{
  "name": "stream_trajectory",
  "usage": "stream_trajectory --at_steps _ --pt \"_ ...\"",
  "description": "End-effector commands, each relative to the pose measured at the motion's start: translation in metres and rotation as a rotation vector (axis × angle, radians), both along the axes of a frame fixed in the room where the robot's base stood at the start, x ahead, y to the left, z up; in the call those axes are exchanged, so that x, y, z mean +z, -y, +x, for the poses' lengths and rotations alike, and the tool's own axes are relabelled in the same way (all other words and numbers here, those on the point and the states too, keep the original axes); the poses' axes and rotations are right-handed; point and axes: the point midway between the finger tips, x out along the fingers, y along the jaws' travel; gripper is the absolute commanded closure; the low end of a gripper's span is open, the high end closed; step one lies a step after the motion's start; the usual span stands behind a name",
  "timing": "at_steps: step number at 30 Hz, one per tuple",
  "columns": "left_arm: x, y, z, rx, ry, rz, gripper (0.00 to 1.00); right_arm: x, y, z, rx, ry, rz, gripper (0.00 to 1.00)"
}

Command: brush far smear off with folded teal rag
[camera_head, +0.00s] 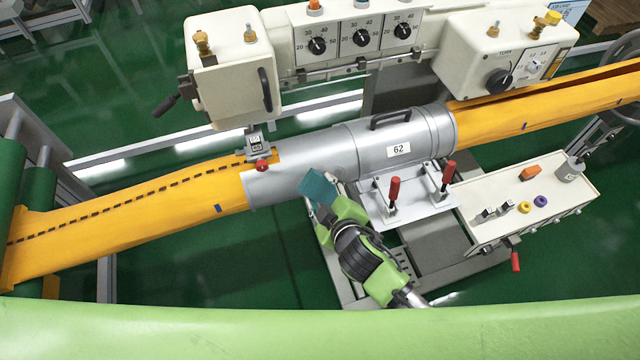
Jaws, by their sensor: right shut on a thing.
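The folded teal rag (318,187) is at the tip of my right gripper (328,204), which is shut on it. The rag lies against or just in front of the lower side of the grey metal tube (310,160); I cannot tell if they touch. My right arm comes up from the lower right. No smear can be made out on the tube from here; the part behind the rag is hidden. My left gripper is not in view.
Yellow felt (130,225) runs into the tube's left end and out at right. Red-handled clamps (393,190) stand right of my gripper. A cream tray (500,235) holds small parts. A cream control box (355,40) stands behind. A red knob (262,165) sits near the tube's left end.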

Motion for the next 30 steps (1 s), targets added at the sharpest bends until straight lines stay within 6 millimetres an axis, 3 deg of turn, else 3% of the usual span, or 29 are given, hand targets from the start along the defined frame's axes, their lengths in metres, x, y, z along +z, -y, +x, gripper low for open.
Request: stream_trajectory --at_steps 11,21,30 --pt "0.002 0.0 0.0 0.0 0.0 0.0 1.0 0.002 0.001 -0.002 0.0 0.0 0.0 0.71" --pt "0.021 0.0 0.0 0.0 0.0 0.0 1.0 0.016 0.008 -0.024 0.001 -0.001 0.0 0.71" --pt "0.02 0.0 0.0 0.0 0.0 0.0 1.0 0.015 0.008 -0.025 0.001 0.001 0.0 0.71"
